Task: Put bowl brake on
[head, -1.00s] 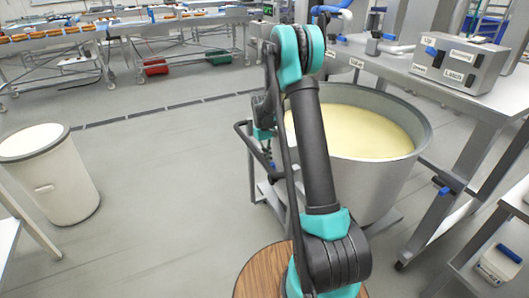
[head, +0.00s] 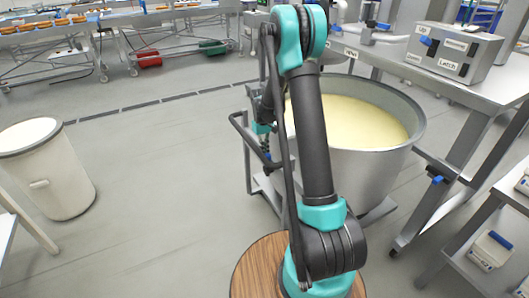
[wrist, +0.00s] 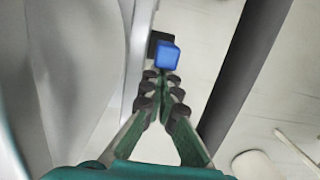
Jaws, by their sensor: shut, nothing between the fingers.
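The large steel bowl (head: 392,168), full of pale yellow stuff, stands on a wheeled frame right of centre in the head view. Its curved grey side (wrist: 75,75) fills the left of the wrist view. A blue block (wrist: 167,55) on a dark mount, which looks like the brake, sits just beyond my fingertips, beside the bowl. My gripper (wrist: 162,86) is shut and empty, pointing at the block. I cannot tell whether they touch. In the head view my gripper is at the bowl's left side, partly hidden by my arm.
A steel frame with a black handle (head: 238,121) is left of the bowl. A bench with a labelled control box (head: 455,53) stands right. A white bin (head: 48,178) stands far left. The floor between bin and bowl is clear.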

